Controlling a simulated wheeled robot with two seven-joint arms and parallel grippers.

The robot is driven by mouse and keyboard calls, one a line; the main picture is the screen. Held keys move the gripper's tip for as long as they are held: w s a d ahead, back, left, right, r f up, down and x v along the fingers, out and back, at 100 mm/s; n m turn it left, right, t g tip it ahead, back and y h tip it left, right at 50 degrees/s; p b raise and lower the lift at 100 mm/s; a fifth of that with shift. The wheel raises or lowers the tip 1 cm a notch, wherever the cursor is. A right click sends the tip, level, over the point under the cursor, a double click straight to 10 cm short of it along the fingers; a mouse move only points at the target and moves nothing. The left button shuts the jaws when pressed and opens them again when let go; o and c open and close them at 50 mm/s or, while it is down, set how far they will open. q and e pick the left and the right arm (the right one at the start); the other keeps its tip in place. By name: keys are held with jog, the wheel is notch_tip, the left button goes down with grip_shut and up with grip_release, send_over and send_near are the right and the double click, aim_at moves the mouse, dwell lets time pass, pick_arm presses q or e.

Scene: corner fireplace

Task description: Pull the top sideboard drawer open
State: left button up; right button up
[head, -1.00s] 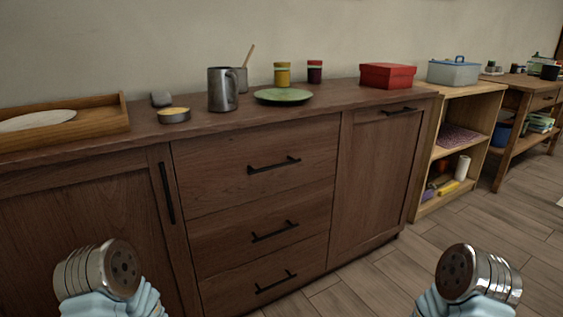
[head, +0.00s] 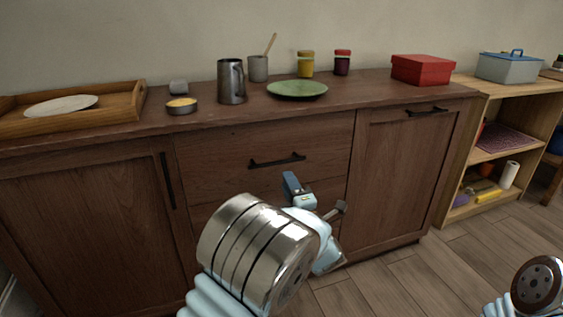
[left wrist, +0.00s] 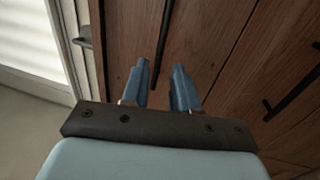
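The brown wooden sideboard (head: 90,215) stands against the wall. Its top drawer (head: 215,165) is shut, with a dark bar handle (head: 277,161) on its front. My left gripper (head: 316,198) is in front of the drawer stack, below and right of the top handle in the head view. It is open and holds nothing. The left wrist view shows its two blue fingers (left wrist: 170,88) apart, with a dark bar handle (left wrist: 163,42) beyond them; I cannot tell which handle. My left arm hides most of the lower drawers. My right gripper's fingers are out of view.
On the sideboard top are a wooden tray (head: 120,112), a small tin (head: 181,106), a metal mug (head: 231,82), a green plate (head: 297,89), two jars and a red box (head: 422,70). A low shelf (head: 500,160) stands to the right. The floor in front is clear.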

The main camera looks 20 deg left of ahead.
aim_at(278, 163)
pick_arm(q)
jog(key=x, duration=0.9)
jog(key=shift+a+p, duration=0.15)
jog(key=shift+p, duration=0.15)
jog(key=shift+c, duration=0.2)
grip_shut()
